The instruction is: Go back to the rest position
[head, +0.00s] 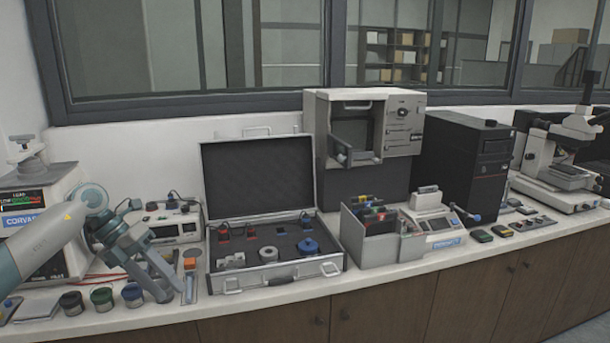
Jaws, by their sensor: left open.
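My left gripper (169,289) reaches in from the left on its grey and teal arm and points down and to the right. Its two fingers are apart and I see nothing between them. It is above the counter's left part, left of the open case and in front of a small white instrument. How high it is above the counter is hard to tell. My right gripper is not in view.
An open silver case (274,284) with parts in foam stands on the counter. Several small jars (102,298) sit beneath my arm. A mounting press (366,130), a black computer tower (462,160), a bin of folders (368,240) and a microscope (565,165) stand to the right.

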